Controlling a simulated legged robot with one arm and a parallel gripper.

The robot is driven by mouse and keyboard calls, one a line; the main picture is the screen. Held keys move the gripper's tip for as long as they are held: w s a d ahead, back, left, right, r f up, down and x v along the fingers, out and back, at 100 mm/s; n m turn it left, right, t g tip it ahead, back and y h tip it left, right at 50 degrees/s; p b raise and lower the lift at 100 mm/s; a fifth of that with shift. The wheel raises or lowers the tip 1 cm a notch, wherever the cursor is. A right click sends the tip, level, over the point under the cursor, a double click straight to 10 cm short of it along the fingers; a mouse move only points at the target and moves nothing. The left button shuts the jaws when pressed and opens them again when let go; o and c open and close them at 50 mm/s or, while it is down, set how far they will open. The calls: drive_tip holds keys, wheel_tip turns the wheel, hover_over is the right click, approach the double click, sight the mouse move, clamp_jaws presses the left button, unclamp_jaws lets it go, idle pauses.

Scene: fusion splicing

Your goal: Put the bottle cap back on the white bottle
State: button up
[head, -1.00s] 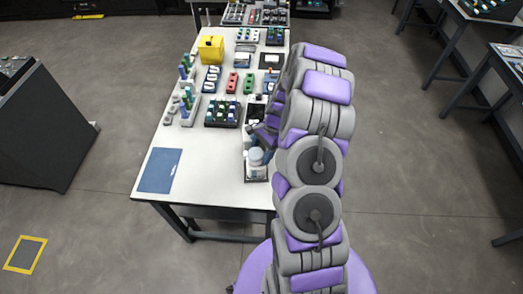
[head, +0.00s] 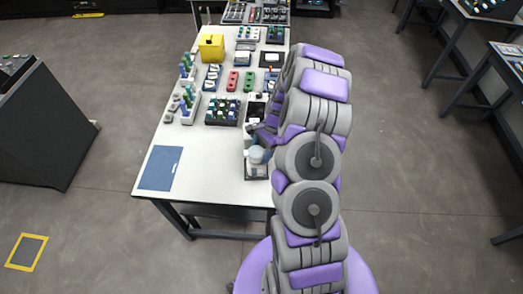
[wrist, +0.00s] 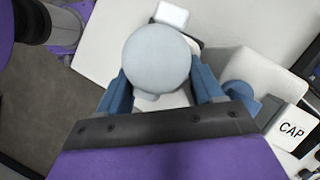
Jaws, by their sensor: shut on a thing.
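My gripper (wrist: 159,85) is shut on the round pale blue-grey bottle cap (wrist: 157,58), with one blue finger on each side of it. In the head view the cap (head: 256,154) shows at the near right part of the table, over a small dark-edged tray (head: 256,178). A pale piece shows just under the cap in the wrist view; it may be the white bottle, but the cap hides most of it. I cannot tell whether cap and bottle touch.
A white block marked CAP (wrist: 289,129) stands right of my gripper in the wrist view. A blue mat (head: 160,168) lies on the white table (head: 210,165) at the left. Racks of vials (head: 222,111) and a yellow box (head: 211,47) stand farther back. The table between mat and tray is clear.

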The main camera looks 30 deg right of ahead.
drive_tip(key=shift+s+f, duration=0.1)
drive_tip(key=shift+f, duration=0.3)
drive_tip(key=shift+c, duration=0.5)
drive_tip(key=o, duration=1.6)
drive_tip(key=shift+c, duration=0.2)
drive_tip(key=shift+r, duration=0.1)
drive_tip(key=shift+r, duration=0.1)
drive_tip(key=shift+w+d+r+p, duration=0.15)
drive_tip(key=shift+w+r+p, duration=0.2)
drive_tip(key=shift+p, duration=0.15)
drive_tip(key=shift+r, duration=0.4)
drive_tip(key=shift+d+r+p, duration=0.1)
drive_tip(key=shift+r+p, duration=0.5)
drive_tip(key=shift+r, duration=0.1)
drive_tip(key=shift+s+a+r+p, duration=0.1)
drive_tip(key=shift+a+r+p, duration=0.1)
drive_tip(key=shift+r+p, duration=1.05)
drive_tip(key=shift+r+b, duration=0.2)
drive_tip(key=shift+b, duration=0.15)
